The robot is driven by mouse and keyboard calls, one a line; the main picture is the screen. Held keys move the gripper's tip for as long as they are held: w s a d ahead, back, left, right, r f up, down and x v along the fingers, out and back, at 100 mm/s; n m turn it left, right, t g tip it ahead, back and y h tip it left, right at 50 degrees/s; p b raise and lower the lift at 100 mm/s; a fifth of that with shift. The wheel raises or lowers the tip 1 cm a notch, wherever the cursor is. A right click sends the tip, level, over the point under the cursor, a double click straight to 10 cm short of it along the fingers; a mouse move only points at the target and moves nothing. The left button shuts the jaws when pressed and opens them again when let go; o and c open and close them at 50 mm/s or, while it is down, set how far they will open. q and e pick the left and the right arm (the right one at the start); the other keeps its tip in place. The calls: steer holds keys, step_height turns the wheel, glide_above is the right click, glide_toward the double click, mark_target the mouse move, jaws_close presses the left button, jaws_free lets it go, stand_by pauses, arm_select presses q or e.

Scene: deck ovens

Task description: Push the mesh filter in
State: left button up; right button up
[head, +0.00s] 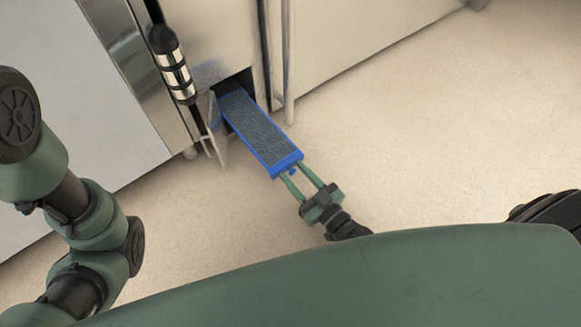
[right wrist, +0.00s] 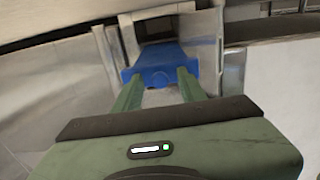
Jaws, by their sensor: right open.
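The mesh filter (head: 256,130) is a long blue frame with grey mesh. Its far end is inside a dark slot (head: 236,84) low in the oven front, and most of its length sticks out. In the right wrist view its blue front end (right wrist: 158,72) faces me, with the slot opening (right wrist: 158,32) behind it. My right gripper (head: 302,182) is open at the filter's near end, its two fingers apart on either side of a small blue knob. In the right wrist view its fingertips (right wrist: 156,76) reach the blue end; I cannot tell whether they touch it. My left gripper is out of view.
A small open flap (head: 216,140) hangs at the left of the slot. A dark and chrome handle (head: 173,65) is on the oven front above left. A vertical metal bar (head: 288,65) stands right of the slot. The pale floor (head: 430,130) to the right is clear.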

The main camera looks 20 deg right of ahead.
steer(key=shift+s, duration=0.1)
jaws_close()
stand_by(1.3)
